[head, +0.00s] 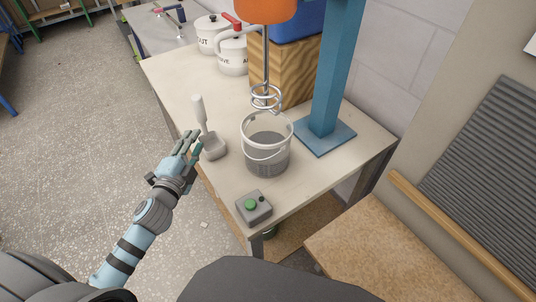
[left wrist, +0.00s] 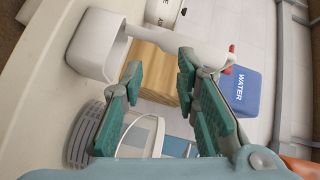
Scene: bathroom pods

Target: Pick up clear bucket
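The clear bucket (head: 268,158) stands upright on the table under a metal whisk, with grey material inside and a thin handle. In the left wrist view the bucket (left wrist: 154,138) is partly hidden behind my fingers. My left gripper (head: 193,143) is at the table's left edge, left of the bucket and apart from it. In the left wrist view my left gripper (left wrist: 165,105) has its green-padded fingers spread, with nothing held between them. My right gripper is in neither view.
A scoop (head: 214,147) with a white handle lies between my left gripper and the bucket. A switch box (head: 254,207) with a green button sits in front. The mixer's blue post (head: 338,70) and whisk (head: 266,97) stand close. White lidded pots (head: 233,55) are behind.

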